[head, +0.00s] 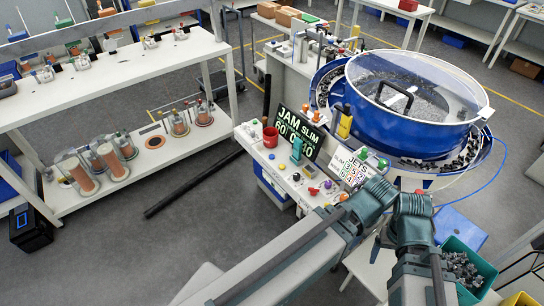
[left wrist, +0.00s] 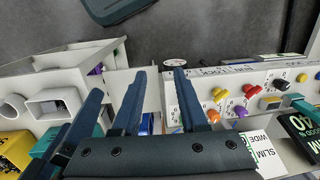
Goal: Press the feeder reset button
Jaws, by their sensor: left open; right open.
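The button panel (head: 285,170) is a pale console with colored knobs and buttons. Its labels are too small to read, so I cannot tell which is the feeder reset button.
A blue bowl feeder (head: 400,130) with a clear lid stands behind the panel. A green bin (head: 484,270) of parts is at lower right.

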